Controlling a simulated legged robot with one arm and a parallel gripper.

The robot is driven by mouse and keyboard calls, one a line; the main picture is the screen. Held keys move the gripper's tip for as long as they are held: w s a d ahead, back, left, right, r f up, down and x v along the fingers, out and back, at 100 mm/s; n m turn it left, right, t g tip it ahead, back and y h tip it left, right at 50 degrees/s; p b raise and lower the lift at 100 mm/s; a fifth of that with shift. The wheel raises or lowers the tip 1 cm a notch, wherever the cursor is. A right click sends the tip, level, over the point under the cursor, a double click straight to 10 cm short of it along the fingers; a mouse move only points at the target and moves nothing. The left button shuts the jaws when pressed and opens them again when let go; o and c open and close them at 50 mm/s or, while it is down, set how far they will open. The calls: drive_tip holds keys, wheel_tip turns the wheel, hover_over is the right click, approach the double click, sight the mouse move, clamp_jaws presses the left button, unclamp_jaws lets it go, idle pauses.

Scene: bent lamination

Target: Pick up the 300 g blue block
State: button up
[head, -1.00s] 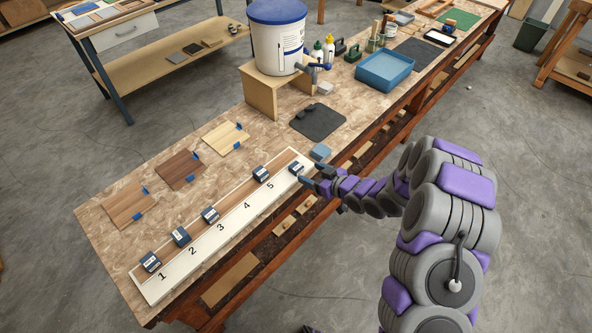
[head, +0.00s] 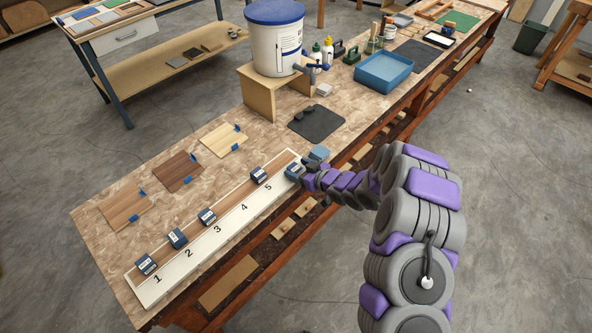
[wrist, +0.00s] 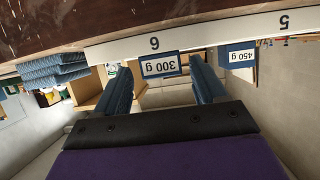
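The wrist picture is upside down. The blue block labelled 300 g (wrist: 162,65) is at slot 6 of the white numbered rack (wrist: 205,34). My gripper (wrist: 162,85) has its two blue ridged fingers apart, one on each side of the label. A narrow gap shows between the label and each finger. In the head view, the block (head: 294,169) is at the far right end of the rack (head: 212,246), partly covered by my gripper (head: 297,173). The block's lower body and the fingertips' depth around it are hard to see.
A block labelled 450 g (wrist: 238,57) stands beside it at slot 5. Other dark blue blocks (head: 207,217) sit along the rack. A light blue piece (head: 319,152) lies close by my gripper. A black mat (head: 316,123) and a bucket (head: 275,38) are farther back.

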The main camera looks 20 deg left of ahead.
drive_tip(key=shift+a+f, duration=0.15)
drive_tip(key=shift+a, duration=0.4)
drive_tip(key=c, duration=0.6)
drive_tip(key=shift+d, duration=0.35)
drive_tip(key=c, duration=0.6)
drive_tip(key=shift+a, duration=0.1)
